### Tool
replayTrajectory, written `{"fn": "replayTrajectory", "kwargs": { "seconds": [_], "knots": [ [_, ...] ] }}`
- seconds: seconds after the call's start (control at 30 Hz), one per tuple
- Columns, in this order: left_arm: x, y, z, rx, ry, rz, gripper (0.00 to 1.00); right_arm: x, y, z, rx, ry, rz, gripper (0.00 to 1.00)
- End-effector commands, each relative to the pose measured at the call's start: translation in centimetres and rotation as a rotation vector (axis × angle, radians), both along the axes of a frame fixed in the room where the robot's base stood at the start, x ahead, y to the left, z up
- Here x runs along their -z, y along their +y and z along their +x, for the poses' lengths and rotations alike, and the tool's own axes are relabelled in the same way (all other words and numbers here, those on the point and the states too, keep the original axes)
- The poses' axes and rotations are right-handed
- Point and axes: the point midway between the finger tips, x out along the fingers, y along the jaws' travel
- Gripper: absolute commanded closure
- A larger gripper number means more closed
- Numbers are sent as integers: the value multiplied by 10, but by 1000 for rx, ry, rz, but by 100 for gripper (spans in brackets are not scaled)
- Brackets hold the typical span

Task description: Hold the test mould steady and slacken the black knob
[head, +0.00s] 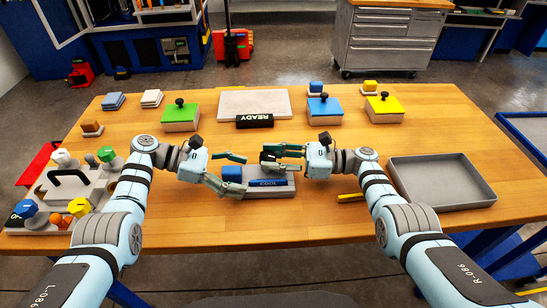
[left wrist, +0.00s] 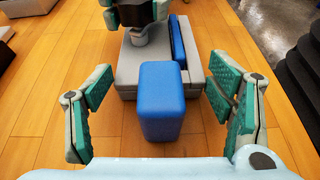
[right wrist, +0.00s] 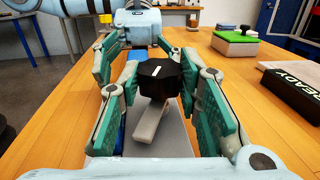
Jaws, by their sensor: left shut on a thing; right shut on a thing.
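The test mould is a grey block (head: 285,187) with a blue block (head: 232,174) at its left end and a blue strip (head: 268,183) with white lettering along its front. In the left wrist view the blue block (left wrist: 162,100) stands between the spread fingers of my left gripper (left wrist: 160,85). The fingertips lie along the two sides of the grey body, shut on the mould. The black knob (right wrist: 158,78) sits on top, above a grey lever (right wrist: 150,122). My right gripper (right wrist: 157,72) is shut on the knob, one finger on each side. Fingers partly hide the mould in the head view.
A black READY block (head: 254,121) lies in front of a pale slab (head: 262,102). Green (head: 180,117), blue (head: 324,111) and yellow (head: 384,109) knobbed blocks stand behind the arms. An empty grey tray (head: 470,187) is at right; a caddy of coloured knobs (head: 88,182) is at left.

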Motion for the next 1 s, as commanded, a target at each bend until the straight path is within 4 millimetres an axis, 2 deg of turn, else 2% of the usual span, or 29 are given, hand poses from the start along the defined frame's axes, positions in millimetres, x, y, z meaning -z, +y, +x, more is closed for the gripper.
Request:
{"fn": "replayTrajectory", "kwargs": {
  "seconds": [0.33, 0.37, 0.47, 0.77, 0.87, 1.0],
  "knots": [
    [-1, 0, 0, 2, 0, -2, 70, 0, -1, 0, 1, 1, 0, 96],
    [-1, 0, 0, 2, 0, -2, 70, 0, -1, 0, 1, 1, 0, 64],
    [-1, 0, 0, 1, 0, -1, 70, 0, -1, 0, 0, 1, 1, 48],
    [0, 1, 0, -1, 1, 0, 70, 0, -1, 0, -2, 1, 2, 48],
    [0, 1, 0, -2, 0, 0, 70, 0, -12, -1, 1, 2, 1, 48],
    [0, 1, 0, -2, 0, 1, 70, 0, -43, -5, 1, 2, -1, 48]
  ]
}}
